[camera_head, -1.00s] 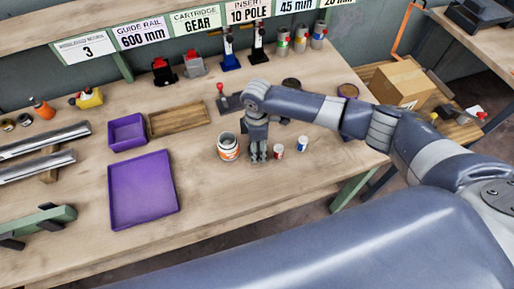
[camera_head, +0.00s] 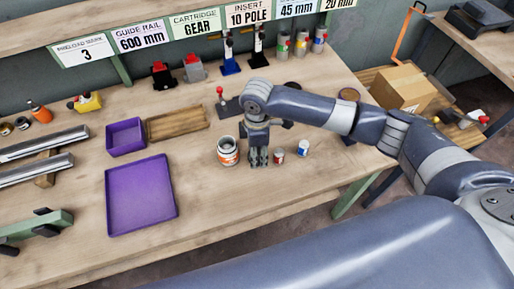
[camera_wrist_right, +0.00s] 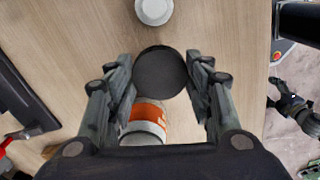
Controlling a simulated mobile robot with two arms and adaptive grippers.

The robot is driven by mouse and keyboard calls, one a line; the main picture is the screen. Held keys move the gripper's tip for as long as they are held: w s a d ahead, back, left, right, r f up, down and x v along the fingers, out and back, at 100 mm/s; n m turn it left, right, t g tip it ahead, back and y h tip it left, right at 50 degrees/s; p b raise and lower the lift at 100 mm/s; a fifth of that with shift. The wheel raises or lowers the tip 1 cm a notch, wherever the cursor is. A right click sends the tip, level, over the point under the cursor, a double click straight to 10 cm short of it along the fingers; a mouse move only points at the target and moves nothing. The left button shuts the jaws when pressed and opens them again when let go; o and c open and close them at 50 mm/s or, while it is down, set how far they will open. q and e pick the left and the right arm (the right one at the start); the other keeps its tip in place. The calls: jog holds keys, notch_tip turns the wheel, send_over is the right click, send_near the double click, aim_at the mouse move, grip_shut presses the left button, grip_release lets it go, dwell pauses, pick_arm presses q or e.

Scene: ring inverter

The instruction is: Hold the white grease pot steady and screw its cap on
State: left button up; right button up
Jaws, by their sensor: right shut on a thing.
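The white grease pot (camera_head: 228,152) with an orange label stands upright on the bench in the head view. In the right wrist view its orange and white side (camera_wrist_right: 147,118) shows partly behind the dark disc. My right gripper (camera_head: 258,163) points down just right of the pot and apart from it. In the right wrist view my right gripper (camera_wrist_right: 161,78) is shut on a round dark disc, which looks like the cap (camera_wrist_right: 160,72). The cap is hidden in the head view. My left gripper is not in view.
Two small cans, one red and white (camera_head: 278,156) and one blue and white (camera_head: 302,148), stand right of the gripper. A purple tray (camera_head: 112,215), a purple bin (camera_head: 110,140) and a wooden tray (camera_head: 177,135) lie left. Bench in front of the pot is clear.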

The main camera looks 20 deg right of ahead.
jog(key=s+a, duration=0.1)
jog(key=s, duration=0.3)
jog(key=s+a+r+b, duration=0.1)
jog(key=s, duration=0.3)
jog(key=s+a, duration=0.1)
jog(key=s, duration=0.3)
jog(key=shift+s+a+r+b, duration=0.2)
jog(key=shift+s+a+b, duration=0.1)
jog(key=shift+a+b, duration=0.1)
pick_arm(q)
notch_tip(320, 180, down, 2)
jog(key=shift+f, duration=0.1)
pick_arm(e)
jog(key=shift+d, duration=0.1)
